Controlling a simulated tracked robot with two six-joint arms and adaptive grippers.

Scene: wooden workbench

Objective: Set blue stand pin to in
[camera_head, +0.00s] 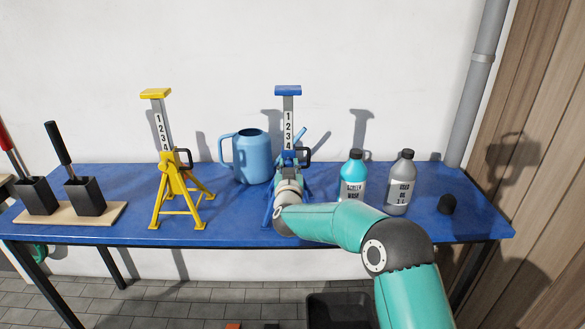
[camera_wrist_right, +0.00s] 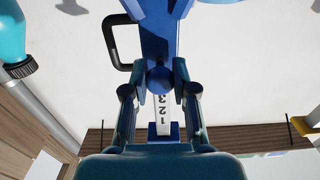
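The blue stand (camera_head: 288,91) stands upright on the bench, its numbered post raised. In the right wrist view its blue body (camera_wrist_right: 158,30) appears upside down, with the numbered post (camera_wrist_right: 163,112) below it. A round blue pin knob (camera_wrist_right: 159,80) faces the wrist camera. My right gripper (camera_wrist_right: 157,84) is open at the front of the stand, one finger on each side of the knob. A small gap shows on the left side; contact on the right cannot be told. In the head view my right wrist hides the stand's lower front and the pin. My left gripper is out of view.
A black handle (camera_head: 304,155) juts from the blue stand's right side. A blue watering can (camera_head: 252,158) stands left of it, a teal bottle (camera_head: 352,178) and grey bottle (camera_head: 400,183) right. A yellow stand (camera_head: 172,185) is further left.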

